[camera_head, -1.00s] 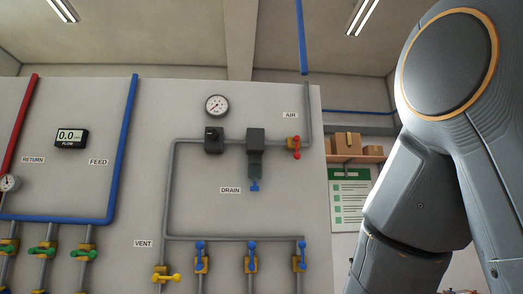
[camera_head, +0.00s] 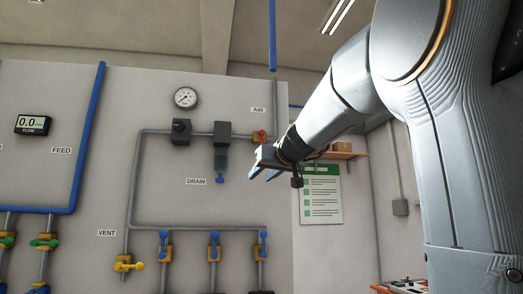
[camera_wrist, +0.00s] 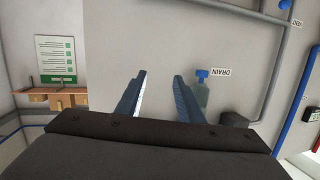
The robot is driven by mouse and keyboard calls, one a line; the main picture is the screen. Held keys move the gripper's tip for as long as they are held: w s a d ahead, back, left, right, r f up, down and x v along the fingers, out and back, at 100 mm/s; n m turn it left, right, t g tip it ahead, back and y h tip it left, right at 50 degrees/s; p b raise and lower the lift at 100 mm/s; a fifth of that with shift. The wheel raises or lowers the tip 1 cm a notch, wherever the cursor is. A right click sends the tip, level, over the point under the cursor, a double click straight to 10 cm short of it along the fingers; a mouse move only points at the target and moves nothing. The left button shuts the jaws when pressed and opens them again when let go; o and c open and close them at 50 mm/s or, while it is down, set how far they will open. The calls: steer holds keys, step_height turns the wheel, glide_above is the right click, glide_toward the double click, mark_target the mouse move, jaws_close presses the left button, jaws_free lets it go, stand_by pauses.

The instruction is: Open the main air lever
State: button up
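The main air lever (camera_head: 262,135) is a small red handle on a yellow valve body, on the pipe under the AIR label (camera_head: 257,109). Its lower part is close to or covered by my gripper in the head view, so its exact angle is hard to tell. I cannot make it out in the wrist view. My gripper (camera_head: 262,173) is just below the lever in the head view, fingers pointing down-left. The wrist view shows its two fingers (camera_wrist: 159,85) well apart with nothing between them, facing bare wall.
A dark filter unit (camera_head: 221,138) with the blue DRAIN valve (camera_head: 219,179) is left of my gripper. A gauge (camera_head: 185,97) is further left. Blue levers (camera_head: 214,246) and a yellow vent lever (camera_head: 127,264) are below. A shelf (camera_head: 345,154) and green poster (camera_head: 321,193) are right.

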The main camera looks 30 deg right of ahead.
step_height(320, 180, up, 11)
steer(key=s+d+t, duration=0.2)
steer(key=s, duration=0.1)
steer(key=shift+h, duration=0.4)
steer(key=w+p, duration=0.2)
steer(key=w, duration=0.2)
steer(key=w+p, duration=0.1)
steer(key=w, duration=0.2)
steer(key=shift+w+d+p, duration=0.2)
steer(key=shift+w+p, duration=0.15)
steer(key=shift+p, duration=0.05)
jaws_close()
